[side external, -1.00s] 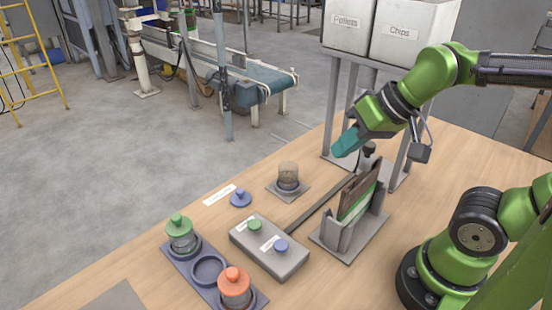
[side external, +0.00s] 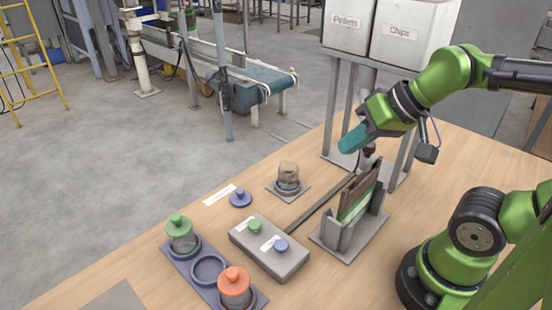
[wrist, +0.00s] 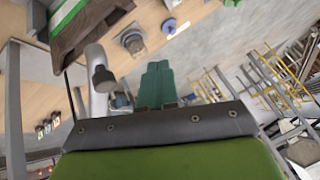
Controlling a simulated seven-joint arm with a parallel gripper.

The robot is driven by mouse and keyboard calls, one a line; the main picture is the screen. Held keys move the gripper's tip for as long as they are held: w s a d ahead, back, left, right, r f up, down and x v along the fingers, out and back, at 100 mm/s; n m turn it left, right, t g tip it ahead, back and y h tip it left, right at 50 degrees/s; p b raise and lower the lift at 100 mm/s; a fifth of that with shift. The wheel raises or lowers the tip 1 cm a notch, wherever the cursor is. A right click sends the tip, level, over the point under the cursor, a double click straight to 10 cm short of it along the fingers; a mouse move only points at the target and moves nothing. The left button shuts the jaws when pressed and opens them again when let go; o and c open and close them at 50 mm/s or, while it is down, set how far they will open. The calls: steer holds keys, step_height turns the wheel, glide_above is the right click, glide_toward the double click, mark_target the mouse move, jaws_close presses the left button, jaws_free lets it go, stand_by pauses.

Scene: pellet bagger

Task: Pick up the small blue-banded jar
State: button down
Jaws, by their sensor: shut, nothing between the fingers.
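A small clear jar (side external: 288,175) without a lid stands upright on a square grey pad (side external: 274,186) in mid-table. It looks partly filled with something brownish; I cannot make out a blue band at this size. The jar also shows near the top of the wrist view (wrist: 134,42). A blue knobbed lid (side external: 240,198) lies on the table to its left, and in the wrist view (wrist: 170,27). My gripper (side external: 346,147), with teal fingers, is shut and empty. It is in the air up and right of the jar, apart from it. The wrist view shows the fingers together (wrist: 154,84).
A tray (side external: 218,292) holds a green-lidded jar (side external: 182,238), an empty ring and an orange-lidded jar (side external: 235,287). A grey box (side external: 262,252) has green and blue buttons. An upright rack (side external: 345,230) and hopper nozzle (side external: 369,152) stand near my gripper. Bins marked Pellets (side external: 346,38) and Chips are above.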

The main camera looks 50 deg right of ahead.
steer(key=shift+c, duration=1.2)
jaws_free()
